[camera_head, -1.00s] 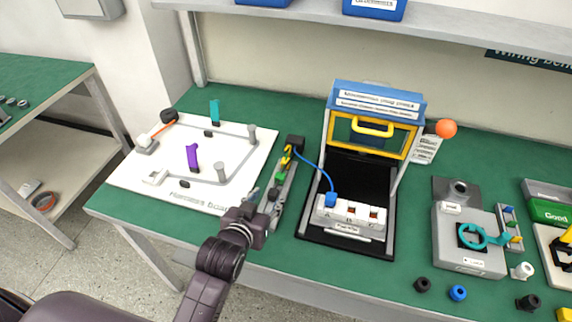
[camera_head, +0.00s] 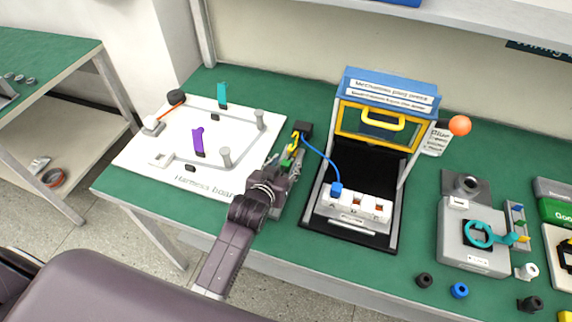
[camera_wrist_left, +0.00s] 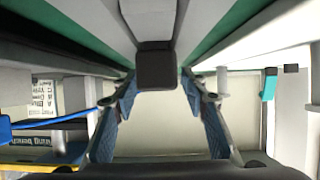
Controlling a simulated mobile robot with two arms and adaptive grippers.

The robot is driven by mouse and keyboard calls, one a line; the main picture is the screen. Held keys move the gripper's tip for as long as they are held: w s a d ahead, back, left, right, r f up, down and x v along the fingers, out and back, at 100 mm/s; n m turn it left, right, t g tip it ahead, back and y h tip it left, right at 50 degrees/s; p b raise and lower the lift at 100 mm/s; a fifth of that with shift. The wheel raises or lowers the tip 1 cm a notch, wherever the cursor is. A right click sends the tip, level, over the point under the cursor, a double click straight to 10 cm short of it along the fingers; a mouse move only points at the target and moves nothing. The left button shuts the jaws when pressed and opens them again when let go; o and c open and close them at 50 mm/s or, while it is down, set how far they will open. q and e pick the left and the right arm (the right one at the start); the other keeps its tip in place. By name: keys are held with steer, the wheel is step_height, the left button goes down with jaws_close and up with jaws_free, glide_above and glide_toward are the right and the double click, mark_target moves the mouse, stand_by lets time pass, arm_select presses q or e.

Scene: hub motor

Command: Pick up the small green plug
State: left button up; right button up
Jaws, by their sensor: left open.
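The small green plug (camera_head: 287,162) is at the narrow holder between the white harness board and the press, just in front of a yellow plug (camera_head: 294,143). My left gripper (camera_head: 282,170) is low over the near end of that holder, its fingers pointing away from me beside the green plug. In the left wrist view its two blue-padded fingers (camera_wrist_left: 162,108) stand apart with nothing gripped. A dark block (camera_wrist_left: 156,68) shows between and beyond them. I cannot make out the green plug in the wrist view. My right gripper is not in view.
The harness board (camera_head: 135,160) with purple and teal pegs lies to the left. The blue-and-yellow press (camera_head: 390,85) stands to the right, with a white socket block (camera_head: 352,208) in it. A blue cable (camera_head: 322,153) runs from the holder's black end block (camera_head: 303,129) to the socket block.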

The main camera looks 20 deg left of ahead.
arm_select(q)
steer(key=shift+w+f, duration=0.15)
steer(key=shift+w, duration=0.2)
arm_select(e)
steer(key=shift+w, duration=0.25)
arm_select(q)
steer(key=c, duration=1.1)
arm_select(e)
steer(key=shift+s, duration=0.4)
